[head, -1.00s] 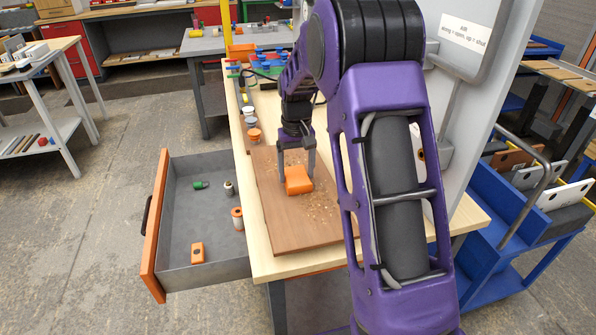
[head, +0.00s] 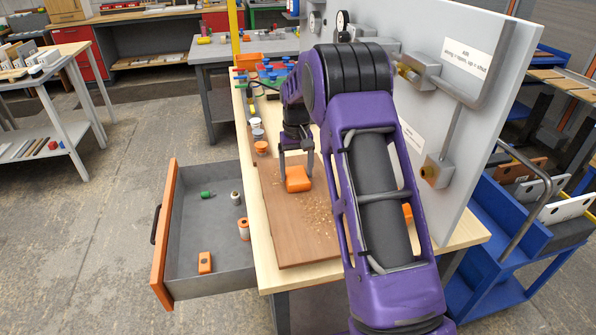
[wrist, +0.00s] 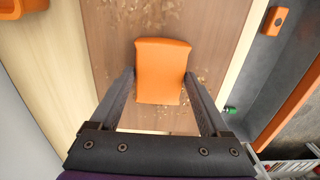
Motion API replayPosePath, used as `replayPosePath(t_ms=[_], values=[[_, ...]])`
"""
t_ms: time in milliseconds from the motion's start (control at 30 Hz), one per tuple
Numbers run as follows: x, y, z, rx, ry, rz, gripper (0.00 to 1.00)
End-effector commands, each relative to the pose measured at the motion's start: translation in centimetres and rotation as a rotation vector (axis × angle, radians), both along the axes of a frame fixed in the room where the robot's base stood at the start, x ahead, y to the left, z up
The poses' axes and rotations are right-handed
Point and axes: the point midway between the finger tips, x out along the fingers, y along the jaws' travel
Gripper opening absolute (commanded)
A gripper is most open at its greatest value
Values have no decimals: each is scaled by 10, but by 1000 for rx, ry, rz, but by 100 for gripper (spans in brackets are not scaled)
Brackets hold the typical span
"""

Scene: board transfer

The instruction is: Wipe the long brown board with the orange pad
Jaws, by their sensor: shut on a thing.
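The long brown board (head: 292,245) lies on the light wood bench top, with pale crumbs scattered over its middle and right part. My gripper (head: 297,168) is shut on the pad from above. In the wrist view the pad (wrist: 160,72) sits between the two dark fingers (wrist: 160,85), and crumbs show on the board (wrist: 112,45) on both sides of it. I cannot tell whether the pad presses on the board.
An open drawer (head: 180,262) with an orange front juts out left of the bench, holding several small parts. A grey upright panel (head: 455,130) with gauges and valves stands close on the right. Small coloured parts fill the bench's far end.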

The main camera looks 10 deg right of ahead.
Motion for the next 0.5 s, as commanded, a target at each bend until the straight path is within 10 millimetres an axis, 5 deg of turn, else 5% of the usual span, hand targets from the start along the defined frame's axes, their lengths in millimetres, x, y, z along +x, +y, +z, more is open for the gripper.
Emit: replayPosePath(t_ms=[500], values=[[32, 0, -1, 0, 1, 0, 36]])
